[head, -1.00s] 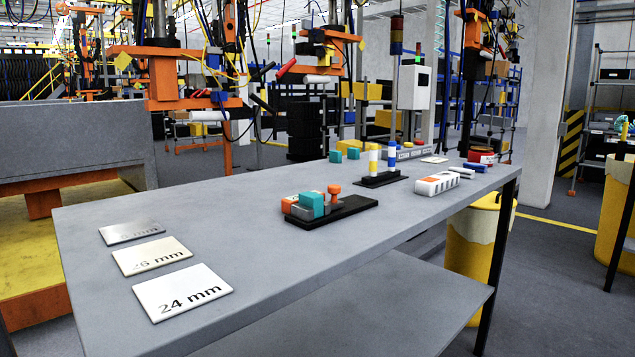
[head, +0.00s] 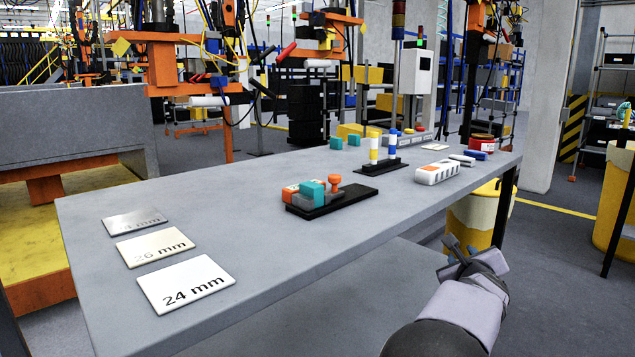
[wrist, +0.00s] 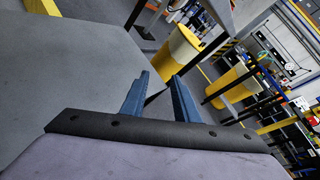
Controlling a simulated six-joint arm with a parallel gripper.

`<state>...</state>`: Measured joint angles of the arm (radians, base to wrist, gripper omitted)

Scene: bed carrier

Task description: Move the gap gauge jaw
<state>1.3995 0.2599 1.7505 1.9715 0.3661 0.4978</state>
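The gap gauge (head: 347,198) lies on the grey table (head: 232,215). It has a long black base, an orange and a teal block at its left, and an orange-topped knob (head: 334,182) on a grey piece. I take the teal block (head: 313,192) as one of its jaws, but cannot tell which part slides. My gripper (head: 462,254) is off the table's front right edge, apart from the gauge. In the wrist view its two blue-grey fingers (wrist: 158,95) stand apart with nothing between them. The gauge is not in the wrist view.
Plates marked 24 mm (head: 186,283) and 26 mm (head: 155,247), and a grey plate (head: 135,222), lie at the table's left. A stand with blue, white and yellow posts (head: 383,160) and a white block (head: 437,172) are behind the gauge. A yellow bin (head: 480,220) stands beyond the gripper.

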